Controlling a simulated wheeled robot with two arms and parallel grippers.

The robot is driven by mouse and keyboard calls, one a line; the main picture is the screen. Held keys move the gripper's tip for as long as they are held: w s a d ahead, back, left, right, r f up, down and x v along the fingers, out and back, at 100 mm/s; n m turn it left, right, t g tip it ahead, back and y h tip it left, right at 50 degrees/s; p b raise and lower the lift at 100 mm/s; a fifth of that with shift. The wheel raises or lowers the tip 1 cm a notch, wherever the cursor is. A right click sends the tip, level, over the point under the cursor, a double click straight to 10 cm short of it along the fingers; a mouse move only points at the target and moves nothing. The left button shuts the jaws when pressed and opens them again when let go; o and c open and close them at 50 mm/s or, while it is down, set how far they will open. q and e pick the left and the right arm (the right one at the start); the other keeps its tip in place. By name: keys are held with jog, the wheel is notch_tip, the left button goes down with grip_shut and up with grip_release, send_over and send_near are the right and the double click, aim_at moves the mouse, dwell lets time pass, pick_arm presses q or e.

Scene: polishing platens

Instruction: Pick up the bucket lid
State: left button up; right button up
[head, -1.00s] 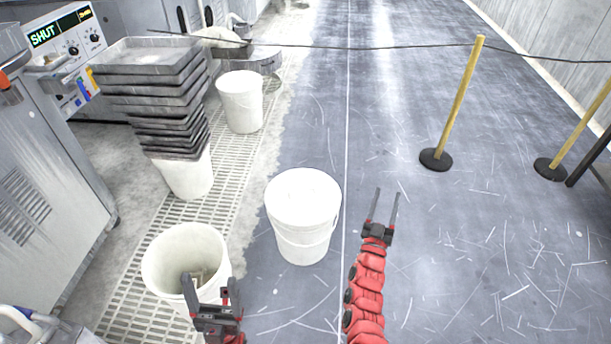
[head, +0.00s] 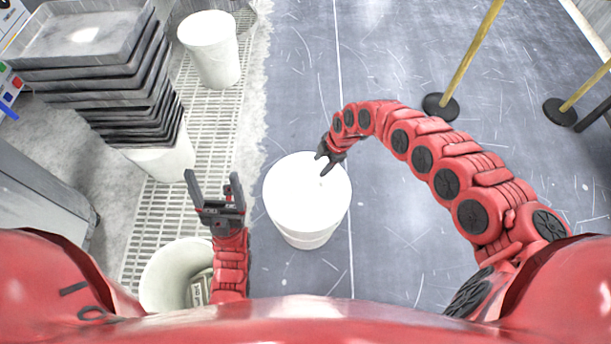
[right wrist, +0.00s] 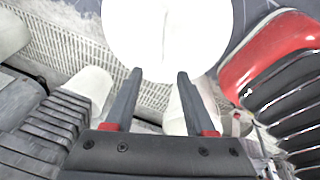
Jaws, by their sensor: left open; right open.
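The white bucket lid (head: 305,192) sits on top of a white bucket (head: 305,238) standing on the floor in the middle of the head view. My right gripper (head: 323,166) is open and empty at the lid's upper right edge; its arm curves in from the right. In the right wrist view the lid (right wrist: 165,35) shows ahead of the open fingers (right wrist: 158,78); I cannot tell whether they touch it. My left gripper (head: 211,186) is open and empty, left of the lid and apart from it.
An open white bucket (head: 165,270) with something inside stands at lower left, by my left arm. A stack of grey trays (head: 110,85) rests on another bucket at left. A further white bucket (head: 210,50) stands behind. Yellow posts (head: 470,60) are at right.

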aim_at(308, 183)
jog(key=b+x, duration=0.1)
jog(key=x, duration=0.3)
jog(key=b+x, duration=0.2)
jog(key=x, duration=0.2)
jog(key=b+x, duration=0.2)
jog(key=x, duration=0.2)
jog(key=shift+s+d+f, duration=0.1)
jog(key=shift+s+f, duration=0.1)
jog(key=shift+s, duration=0.05)
jog(key=b+x, duration=0.2)
jog(key=x, duration=0.1)
jog(key=b+x, duration=0.1)
jog(key=x, duration=0.1)
jog(key=shift+w+d+f+b, duration=0.15)
jog(key=shift+w+d+b, duration=0.1)
jog(key=shift+d+b, duration=0.1)
jog(key=shift+a, duration=0.1)
jog(key=shift+c, duration=0.2)
grip_shut()
